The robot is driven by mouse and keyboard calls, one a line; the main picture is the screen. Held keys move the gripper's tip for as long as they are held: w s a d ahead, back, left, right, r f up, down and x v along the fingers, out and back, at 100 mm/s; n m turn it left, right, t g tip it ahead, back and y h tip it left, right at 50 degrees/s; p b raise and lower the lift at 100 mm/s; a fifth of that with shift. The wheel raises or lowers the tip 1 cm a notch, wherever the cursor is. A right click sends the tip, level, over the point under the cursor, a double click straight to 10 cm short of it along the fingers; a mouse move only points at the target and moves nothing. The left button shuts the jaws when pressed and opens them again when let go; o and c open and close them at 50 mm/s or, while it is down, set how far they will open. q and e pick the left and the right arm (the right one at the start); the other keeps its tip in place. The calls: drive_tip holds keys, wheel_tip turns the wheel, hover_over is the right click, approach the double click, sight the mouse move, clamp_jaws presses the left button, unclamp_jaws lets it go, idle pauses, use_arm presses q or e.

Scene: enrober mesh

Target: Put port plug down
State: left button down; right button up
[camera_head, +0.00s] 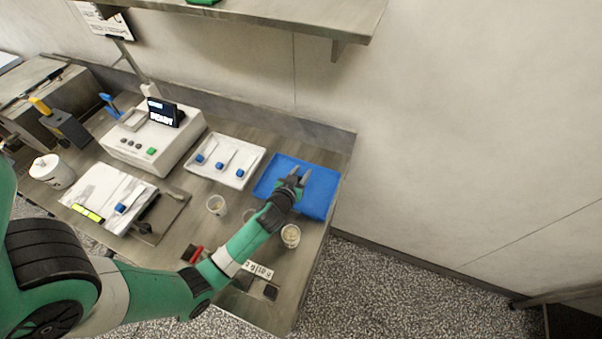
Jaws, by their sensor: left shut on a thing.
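My left gripper (297,177) reaches across the bench and is over the blue tray (322,190) at the bench's right end. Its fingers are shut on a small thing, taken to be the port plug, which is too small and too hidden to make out. I cannot tell whether the fingers or the held thing touch the tray. The uncovered part of the tray looks empty. My right gripper is not in view.
A white tray (245,176) with several blue-handled tools lies left of the blue tray. A white machine (150,150) with a lit display stands behind. Small cups (216,204) (290,236) stand near my forearm. A shelf (270,18) overhangs the back.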

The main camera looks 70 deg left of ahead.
use_arm(q)
drive_tip(key=shift+s+d+f+b, duration=0.1)
drive_tip(key=shift+s+f+b, duration=0.15)
drive_tip(key=shift+f, duration=0.2)
drive_tip(key=shift+s+f+b, duration=0.1)
drive_tip(key=shift+f+b, duration=0.1)
drive_tip(key=shift+f, duration=0.25)
drive_tip(key=c, duration=0.9)
unclamp_jaws()
drive_tip(key=o, duration=0.4)
drive_tip(key=shift+f, duration=0.2)
drive_tip(key=shift+r, duration=0.3)
drive_tip(key=shift+s+d+r+p, duration=0.1)
drive_tip(key=shift+d+r+p, duration=0.25)
drive_tip(key=shift+r+p, duration=0.5)
drive_tip(key=v, duration=0.5)
drive_tip(key=p+v, duration=0.1)
drive_tip(key=v, duration=0.5)
drive_tip(key=shift+a+r, duration=0.15)
drive_tip(key=shift+r, duration=0.1)
drive_tip(key=shift+r, duration=0.1)
